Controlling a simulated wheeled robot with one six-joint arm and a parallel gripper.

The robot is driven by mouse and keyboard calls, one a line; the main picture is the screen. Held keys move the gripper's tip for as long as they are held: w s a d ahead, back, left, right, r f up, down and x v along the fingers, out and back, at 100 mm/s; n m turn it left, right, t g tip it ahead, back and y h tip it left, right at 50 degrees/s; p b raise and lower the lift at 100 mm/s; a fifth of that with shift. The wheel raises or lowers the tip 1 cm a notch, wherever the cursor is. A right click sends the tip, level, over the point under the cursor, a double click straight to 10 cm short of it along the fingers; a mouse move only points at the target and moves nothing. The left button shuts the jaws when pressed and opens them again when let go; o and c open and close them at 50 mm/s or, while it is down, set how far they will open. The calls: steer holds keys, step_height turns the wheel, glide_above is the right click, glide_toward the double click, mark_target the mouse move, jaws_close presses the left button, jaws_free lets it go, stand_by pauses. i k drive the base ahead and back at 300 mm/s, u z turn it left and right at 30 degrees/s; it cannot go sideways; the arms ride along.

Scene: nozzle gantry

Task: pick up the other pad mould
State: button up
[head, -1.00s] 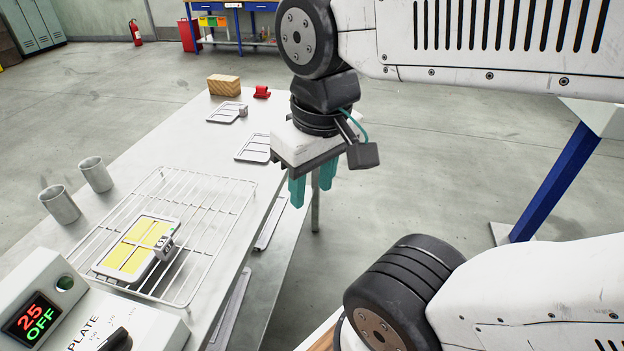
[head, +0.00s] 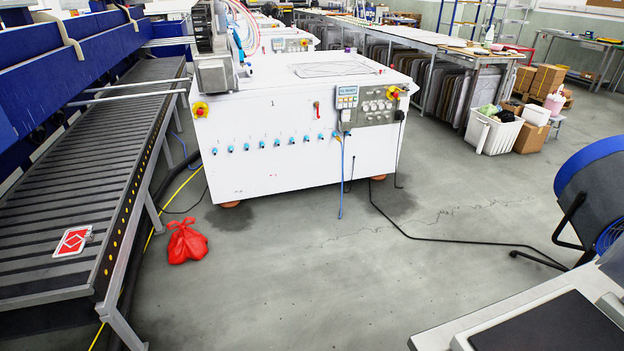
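A small white tray with a red pattern (head: 73,241) lies flat on the slatted conveyor (head: 85,150) at the left. It looks like a pad mould, but it is too small to be sure. No other mould shows in this view. My gripper and arm are out of view.
A white machine cabinet (head: 270,150) with a control panel (head: 372,104) stands ahead. A red tied bag (head: 186,242) lies on the floor beside the conveyor. A black cable (head: 455,240) crosses the floor. A blue drum fan (head: 592,190) stands right. The middle floor is clear.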

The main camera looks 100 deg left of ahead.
mark_target(73, 242)
steer(key=u, duration=4.45)
steer(key=i, duration=2.25)
steer(key=u, duration=0.1)
steer(key=k, duration=0.2)
steer(key=u, duration=0.25)
